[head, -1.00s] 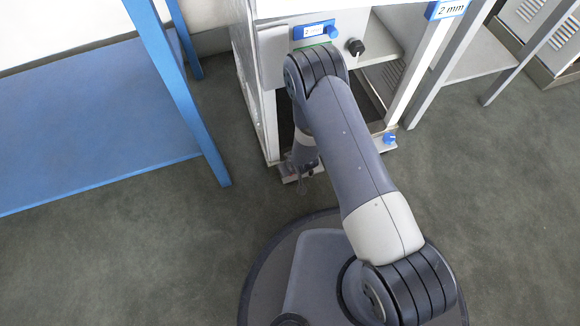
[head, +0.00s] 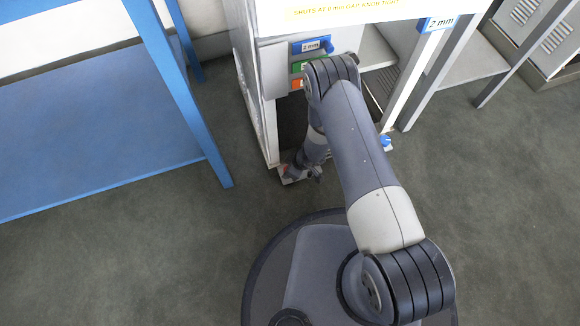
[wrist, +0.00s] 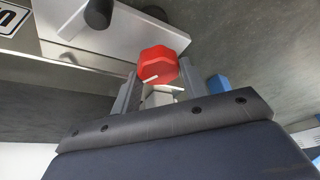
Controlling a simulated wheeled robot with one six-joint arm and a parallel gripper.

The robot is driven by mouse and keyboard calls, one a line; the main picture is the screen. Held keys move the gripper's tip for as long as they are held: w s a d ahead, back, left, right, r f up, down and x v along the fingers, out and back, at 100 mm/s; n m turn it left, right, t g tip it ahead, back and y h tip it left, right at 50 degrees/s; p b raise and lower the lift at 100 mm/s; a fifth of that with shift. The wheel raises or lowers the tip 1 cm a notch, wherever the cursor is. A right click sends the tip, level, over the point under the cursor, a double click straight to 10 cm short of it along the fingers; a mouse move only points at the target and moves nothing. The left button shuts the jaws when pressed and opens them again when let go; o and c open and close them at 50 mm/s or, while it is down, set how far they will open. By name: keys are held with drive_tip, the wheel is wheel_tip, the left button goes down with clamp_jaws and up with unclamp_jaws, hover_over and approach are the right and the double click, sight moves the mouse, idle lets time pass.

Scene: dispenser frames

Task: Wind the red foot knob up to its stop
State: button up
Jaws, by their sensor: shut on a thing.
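The red foot knob (wrist: 158,64) is faceted, with a white mark on its near lower edge. In the wrist view it sits at the tips of my gripper (wrist: 158,85), between the two grey fingers, which are shut on it. In the head view my gripper (head: 308,170) is low at the dispenser frame's front left foot, where only a small bit of red (head: 285,168) shows. The dispenser frame (head: 270,125) is pale, and my arm covers part of its front.
A blue foot knob (head: 386,141) is at the frame's right foot. A blue table (head: 100,130) stands to the left. A blue "2 mm" label (head: 440,22) is on the right upright. Open grey floor (head: 120,260) lies in front.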

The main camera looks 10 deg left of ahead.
idle(0.5)
drive_tip(key=o, duration=0.7)
drive_tip(key=w+p+v, duration=0.1)
drive_tip(key=p+v, duration=0.3)
drive_tip(key=v, duration=0.6)
drive_tip(key=shift+s+d+r+p, duration=0.2)
drive_tip(key=shift+s+r+p, duration=0.1)
drive_tip(key=shift+s+r, duration=0.1)
drive_tip(key=shift+o, duration=0.4)
